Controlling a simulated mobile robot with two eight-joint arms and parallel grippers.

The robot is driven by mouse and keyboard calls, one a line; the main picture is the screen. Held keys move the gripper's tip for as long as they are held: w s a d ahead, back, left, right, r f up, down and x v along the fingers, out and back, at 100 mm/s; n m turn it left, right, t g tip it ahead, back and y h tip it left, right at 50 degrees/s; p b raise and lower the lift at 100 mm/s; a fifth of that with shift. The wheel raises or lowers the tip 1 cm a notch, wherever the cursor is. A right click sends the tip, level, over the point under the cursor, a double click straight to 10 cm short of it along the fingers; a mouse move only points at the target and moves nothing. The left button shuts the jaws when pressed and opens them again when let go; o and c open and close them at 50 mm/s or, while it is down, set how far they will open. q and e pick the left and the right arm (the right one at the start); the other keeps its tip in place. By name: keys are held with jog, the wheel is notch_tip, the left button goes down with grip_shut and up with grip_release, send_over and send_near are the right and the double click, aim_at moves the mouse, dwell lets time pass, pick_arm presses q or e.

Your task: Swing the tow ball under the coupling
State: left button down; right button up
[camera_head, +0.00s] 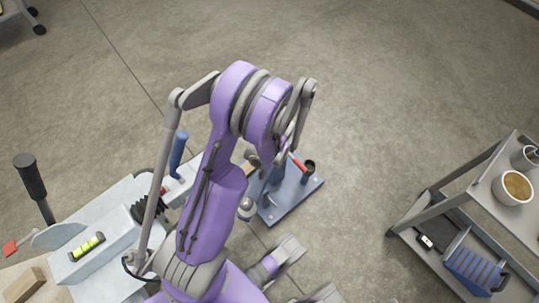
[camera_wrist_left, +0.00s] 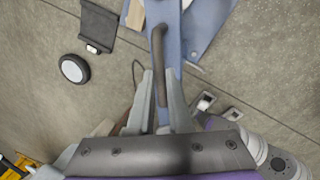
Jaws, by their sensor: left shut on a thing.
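In the head view a blue lever (camera_head: 178,155) stands up from the pale trailer frame, where the coupling seems to be, largely behind my purple arm. A blue base plate (camera_head: 305,192) lies on the floor right of it. A small grey ball-like piece (camera_head: 246,208) shows beside the arm; I cannot tell whether it is the tow ball. In the left wrist view my left gripper (camera_wrist_left: 160,82) is shut on a dark curved handle (camera_wrist_left: 158,45) in front of a blue bar (camera_wrist_left: 168,16). My right gripper (camera_head: 308,272) appears at the lower edge, its fingers apart.
A grey cart (camera_head: 438,200) with cups and a blue ribbed item (camera_head: 475,270) stands at the right. A black upright handle (camera_head: 30,175) and a spirit level (camera_head: 87,247) are at the left. The wrist view shows a dark-rimmed white disc (camera_wrist_left: 74,69).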

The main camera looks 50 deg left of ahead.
dwell(0.3)
pick_arm(q)
jog(key=c, duration=0.8)
grip_release()
jog(key=shift+c, duration=0.2)
notch_tip(320, 180, up, 11)
jog(key=w+d+p, duration=0.1)
jog(key=p, duration=0.2)
jog(key=shift+d+f+p, duration=0.2)
jog(key=shift+d+p, duration=0.15)
jog(key=shift+w, duration=0.1)
jog(key=shift+c, duration=0.4)
